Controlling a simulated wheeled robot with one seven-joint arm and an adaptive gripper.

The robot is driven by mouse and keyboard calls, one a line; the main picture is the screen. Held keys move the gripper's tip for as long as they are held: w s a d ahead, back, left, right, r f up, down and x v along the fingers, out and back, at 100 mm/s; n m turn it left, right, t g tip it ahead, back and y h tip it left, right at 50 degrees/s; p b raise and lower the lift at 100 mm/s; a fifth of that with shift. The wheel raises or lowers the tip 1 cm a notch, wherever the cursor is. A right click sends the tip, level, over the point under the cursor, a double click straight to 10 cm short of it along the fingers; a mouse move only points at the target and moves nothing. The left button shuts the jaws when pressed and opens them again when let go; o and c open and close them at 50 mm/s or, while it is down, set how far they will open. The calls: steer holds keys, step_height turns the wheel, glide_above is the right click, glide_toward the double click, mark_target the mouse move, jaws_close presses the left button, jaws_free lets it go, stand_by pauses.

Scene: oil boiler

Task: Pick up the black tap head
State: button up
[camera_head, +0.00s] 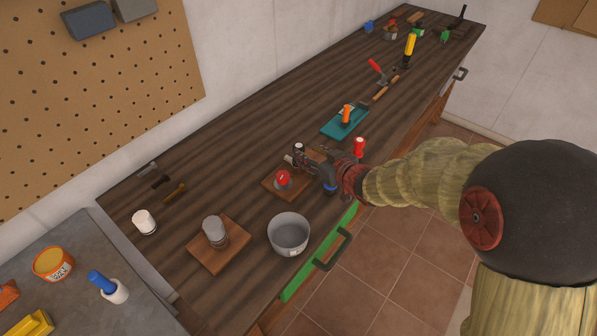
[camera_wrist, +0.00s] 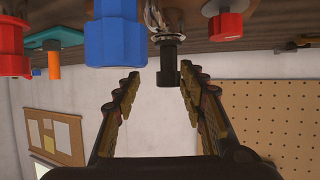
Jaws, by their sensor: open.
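In the wrist view, which is upside down, the black tap head (camera_wrist: 169,72) hangs from a silvery metal fitting (camera_wrist: 164,25). My gripper (camera_wrist: 160,78) is open, with one finger on each side of the lower part of the black tap head. The tap head sits nearer the right finger, and I cannot tell whether they touch. In the head view, my gripper (camera_head: 306,160) is low over the workbench, by a small wooden board. I cannot make out the black tap head there.
A large blue tap head (camera_wrist: 115,35) is close beside my left finger in the wrist view. Red tap heads stand left (camera_wrist: 11,42) and right (camera_wrist: 224,20). In the head view, a metal bowl (camera_head: 289,234) and a teal board (camera_head: 344,122) are on the workbench (camera_head: 240,130).

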steer(key=shift+w+a+f+y, duration=0.3)
steer(key=shift+w+a+f, duration=0.3)
steer(key=shift+w+f, duration=0.1)
steer(key=shift+a, duration=0.25)
steer(key=shift+b+x, duration=0.55)
steer(key=shift+x, duration=0.5)
steer(key=b+x, duration=0.1)
steer(key=x, duration=0.1)
steer(key=b+x, duration=0.1)
steer(key=x, duration=0.1)
steer(key=shift+s+a+f, duration=0.2)
steer(key=shift+a+f, duration=0.05)
steer(key=shift+w+a+f, duration=0.1)
steer(key=shift+w+a, duration=0.1)
steer(key=shift+w, duration=0.2)
steer(key=c, duration=0.3)
steer(key=c, duration=0.8)
jaws_close()
